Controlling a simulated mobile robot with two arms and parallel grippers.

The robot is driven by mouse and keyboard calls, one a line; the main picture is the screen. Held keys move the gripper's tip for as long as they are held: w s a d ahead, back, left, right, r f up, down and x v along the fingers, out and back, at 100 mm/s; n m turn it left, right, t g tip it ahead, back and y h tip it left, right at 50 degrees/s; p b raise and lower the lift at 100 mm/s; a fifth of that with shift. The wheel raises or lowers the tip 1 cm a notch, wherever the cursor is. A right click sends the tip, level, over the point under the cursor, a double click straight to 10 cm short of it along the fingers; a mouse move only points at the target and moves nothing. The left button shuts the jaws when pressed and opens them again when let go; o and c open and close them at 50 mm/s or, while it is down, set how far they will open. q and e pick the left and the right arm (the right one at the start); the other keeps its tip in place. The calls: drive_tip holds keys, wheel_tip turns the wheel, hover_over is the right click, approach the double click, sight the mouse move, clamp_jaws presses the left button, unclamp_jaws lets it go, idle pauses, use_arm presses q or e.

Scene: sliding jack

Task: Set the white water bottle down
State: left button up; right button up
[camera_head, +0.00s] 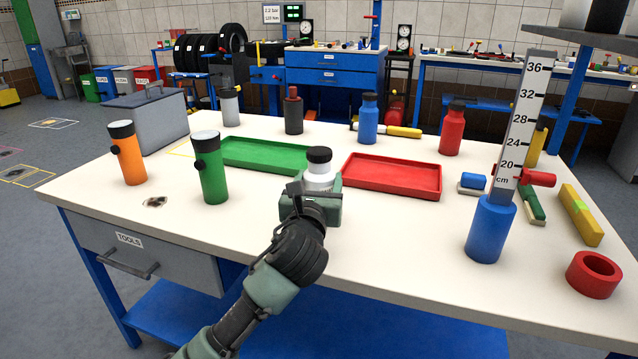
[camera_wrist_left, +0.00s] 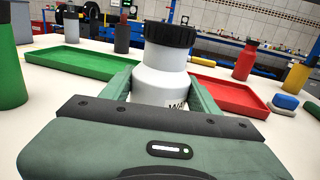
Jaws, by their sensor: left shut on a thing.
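The white water bottle (camera_head: 319,171) has a black cap and stands upright in my left gripper (camera_head: 317,190). The gripper's green fingers are shut on the bottle's sides. In the left wrist view the white bottle (camera_wrist_left: 162,78) fills the middle between the two fingers of the left gripper (camera_wrist_left: 160,98). Its lower part is hidden behind the gripper, so I cannot tell whether its base touches the white table top (camera_head: 375,240). The bottle is between the green tray and the red tray, a little in front of them. My right gripper is out of view.
A green tray (camera_head: 262,166) lies left and a red tray (camera_head: 392,186) right. A blue jack with a ruler (camera_head: 490,232) and a red ring (camera_head: 594,275) are at right. The front middle of the table is clear.

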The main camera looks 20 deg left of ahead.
use_arm(q)
drive_tip(key=o, duration=1.5)
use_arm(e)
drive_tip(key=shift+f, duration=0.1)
use_arm(q)
drive_tip(key=shift+o, duration=0.2)
drive_tip(key=s+d+p, duration=0.2)
drive_tip(key=s, duration=1)
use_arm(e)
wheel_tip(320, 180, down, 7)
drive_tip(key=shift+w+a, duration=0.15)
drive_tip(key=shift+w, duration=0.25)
use_arm(q)
drive_tip(key=shift+w, duration=0.1)
